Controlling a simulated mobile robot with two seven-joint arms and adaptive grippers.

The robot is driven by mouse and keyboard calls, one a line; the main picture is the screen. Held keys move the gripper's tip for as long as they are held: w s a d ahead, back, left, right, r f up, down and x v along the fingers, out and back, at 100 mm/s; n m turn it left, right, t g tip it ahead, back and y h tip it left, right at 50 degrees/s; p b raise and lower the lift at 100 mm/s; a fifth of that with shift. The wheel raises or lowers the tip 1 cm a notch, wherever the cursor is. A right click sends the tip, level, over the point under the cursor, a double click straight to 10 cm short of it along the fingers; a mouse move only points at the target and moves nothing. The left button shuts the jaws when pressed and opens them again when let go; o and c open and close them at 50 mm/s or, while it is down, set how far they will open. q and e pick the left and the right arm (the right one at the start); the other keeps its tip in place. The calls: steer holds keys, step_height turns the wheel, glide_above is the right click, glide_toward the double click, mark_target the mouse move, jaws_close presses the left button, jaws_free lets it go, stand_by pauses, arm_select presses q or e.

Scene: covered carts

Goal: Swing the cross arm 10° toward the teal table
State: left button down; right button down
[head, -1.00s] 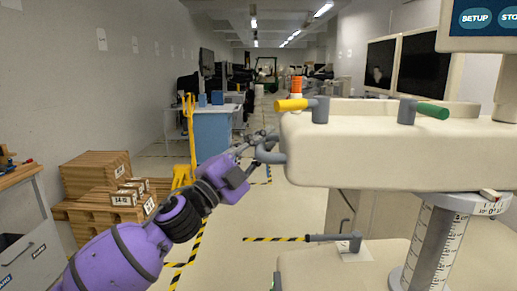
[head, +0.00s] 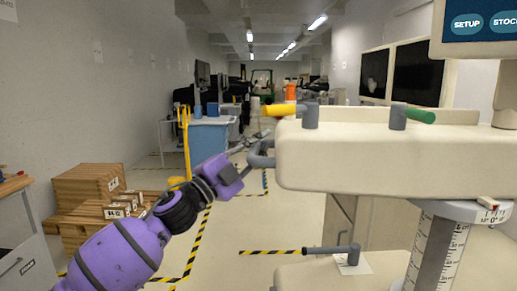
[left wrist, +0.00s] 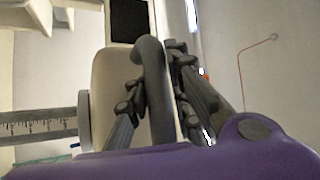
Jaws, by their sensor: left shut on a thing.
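The cross arm (head: 385,163) is a thick cream beam on the right in the head view. It sits above a grey column with a printed scale (head: 433,245). A collar with a red mark near 0° (head: 490,214) is under the beam. A grey loop handle (head: 262,155) is at its left end. My left gripper (head: 256,143) is shut on this handle. In the left wrist view the fingers (left wrist: 155,95) close around the handle (left wrist: 153,75) from both sides. My right gripper is not in view.
A lower grey lever (head: 333,250) is below. Wooden crates (head: 88,188) and a yellow pallet jack (head: 184,145) stand left. The striped floor between is clear.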

arm_select(q)
steer(key=shift+w+a+f, duration=0.1)
steer(key=shift+w+f, duration=0.25)
steer(key=shift+w, duration=0.4)
steer(key=shift+w+f, duration=0.35)
steer(key=shift+w, duration=0.4)
steer(key=c, duration=2.1)
jaws_free()
steer(key=shift+f, duration=0.1)
steer(key=o, duration=0.5)
steer(key=shift+a, duration=0.3)
steer(key=shift+a+r, duration=0.1)
steer(key=shift+r, duration=0.1)
steer(key=shift+s+d+r, duration=0.15)
steer(key=shift+d, duration=0.15)
steer(key=shift+w+v, duration=0.2)
steer(key=shift+v, duration=5.85)
steer(key=shift+a, duration=0.15)
